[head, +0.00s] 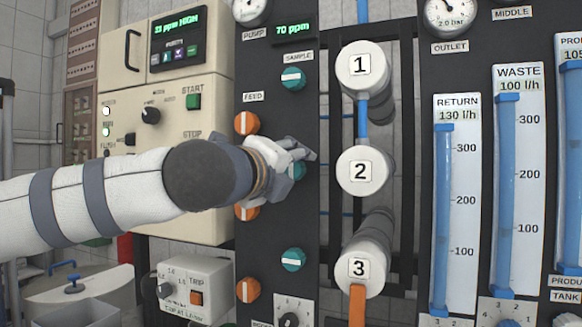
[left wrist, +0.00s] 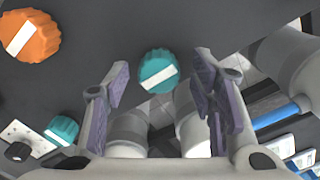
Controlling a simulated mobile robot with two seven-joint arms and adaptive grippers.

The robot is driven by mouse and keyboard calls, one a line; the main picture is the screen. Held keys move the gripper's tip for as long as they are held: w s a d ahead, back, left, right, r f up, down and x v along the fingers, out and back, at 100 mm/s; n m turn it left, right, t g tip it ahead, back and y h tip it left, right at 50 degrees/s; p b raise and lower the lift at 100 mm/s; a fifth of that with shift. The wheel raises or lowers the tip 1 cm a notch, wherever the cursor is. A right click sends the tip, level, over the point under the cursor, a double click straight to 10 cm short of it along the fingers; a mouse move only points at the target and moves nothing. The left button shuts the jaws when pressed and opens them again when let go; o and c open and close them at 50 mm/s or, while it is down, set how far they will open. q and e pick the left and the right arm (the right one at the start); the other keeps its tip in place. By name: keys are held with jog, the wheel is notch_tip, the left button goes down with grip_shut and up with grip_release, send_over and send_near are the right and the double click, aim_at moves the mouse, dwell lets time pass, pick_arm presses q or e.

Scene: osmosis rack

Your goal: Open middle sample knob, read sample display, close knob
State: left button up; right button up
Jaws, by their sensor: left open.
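The middle teal sample knob (head: 298,170) is on the dark panel, partly hidden by my left gripper (head: 304,155). In the left wrist view a teal knob (left wrist: 158,70) with a slanted white bar lies between and beyond my open fingers. I see no finger touching it there. The upper teal knob (head: 293,78), under the SAMPLE label, and the lower teal knob (head: 293,260) are in the same column. The sample display (head: 293,29) above them reads 70 ppm in green. My right gripper is not in view.
Orange feed knobs (head: 247,123) stand left of the teal column. White numbered cylinders (head: 363,170) with blue pipes stick out close to the right. A beige control box (head: 180,160) with a display is behind my left arm. Flow meters (head: 457,200) are further right.

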pick_arm(q)
jog(key=shift+w+d, duration=0.25)
jog(key=shift+w, duration=0.4)
jog(key=c, duration=1.1)
jog(key=shift+c, duration=0.2)
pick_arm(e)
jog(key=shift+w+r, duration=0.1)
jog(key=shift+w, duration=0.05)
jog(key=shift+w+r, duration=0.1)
pick_arm(q)
jog(key=m, duration=0.1)
jog(key=m+p, duration=0.1)
jog(key=m, duration=0.1)
jog(key=shift+s+r+m+p, duration=0.15)
jog(key=shift+r+m+p, duration=0.1)
jog(key=shift+m+p, duration=0.15)
jog(key=m+p, duration=0.1)
jog(key=m, duration=0.4)
jog(key=shift+m+p, duration=0.3)
jog(key=shift+p, duration=0.1)
jog(key=m, duration=0.3)
jog(key=shift+f+m+p, duration=0.2)
jog(key=shift+m+p, duration=0.1)
jog(key=shift+f+m, duration=0.1)
jog(key=shift+m, duration=2.4)
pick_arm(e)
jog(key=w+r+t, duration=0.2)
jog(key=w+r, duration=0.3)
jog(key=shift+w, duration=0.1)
